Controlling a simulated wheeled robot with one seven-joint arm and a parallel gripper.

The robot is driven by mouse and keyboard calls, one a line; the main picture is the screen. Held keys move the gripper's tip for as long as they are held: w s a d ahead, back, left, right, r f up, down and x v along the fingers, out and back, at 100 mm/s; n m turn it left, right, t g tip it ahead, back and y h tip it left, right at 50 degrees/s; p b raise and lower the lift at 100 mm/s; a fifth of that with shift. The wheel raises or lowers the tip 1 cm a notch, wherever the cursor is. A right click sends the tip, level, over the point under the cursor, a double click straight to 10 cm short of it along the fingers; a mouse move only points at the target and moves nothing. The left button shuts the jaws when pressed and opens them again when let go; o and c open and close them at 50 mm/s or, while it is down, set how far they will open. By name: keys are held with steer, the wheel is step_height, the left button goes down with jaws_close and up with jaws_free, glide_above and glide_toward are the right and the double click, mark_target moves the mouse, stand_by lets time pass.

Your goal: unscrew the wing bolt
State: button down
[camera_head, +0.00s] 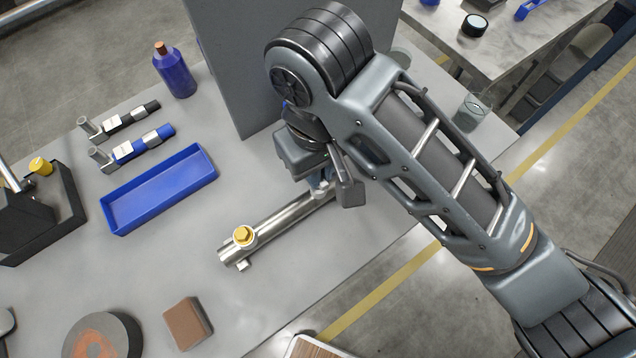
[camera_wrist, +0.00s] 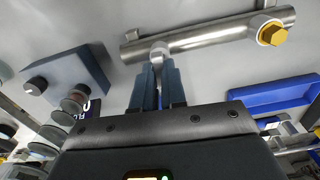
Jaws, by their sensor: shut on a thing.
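A silver metal pipe (camera_head: 280,228) lies on the grey worktop. A yellow hex plug (camera_head: 243,236) sits on a collar near its left end. In the wrist view the pipe (camera_wrist: 205,38) runs across the top, with the yellow plug (camera_wrist: 272,34) at the right. My gripper (camera_wrist: 158,72) is shut at a short pale fitting (camera_wrist: 159,50) on the pipe's side. I take what it grips to be the wing bolt; the fingers hide most of it. In the head view my gripper (camera_head: 322,186) is over the pipe's right part, mostly covered by my arm.
A blue tray (camera_head: 108,213), two tools with silver ends (camera_head: 145,143) and a blue bottle (camera_head: 176,72) are on the left. A grey upright panel (camera_head: 235,60) stands behind my gripper. A brown block (camera_head: 188,323) and a round disc (camera_head: 125,330) lie in front. A glass (camera_head: 470,112) stands right.

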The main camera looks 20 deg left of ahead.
steer(key=shift+r, duration=1.8)
steer(key=shift+s, duration=0.1)
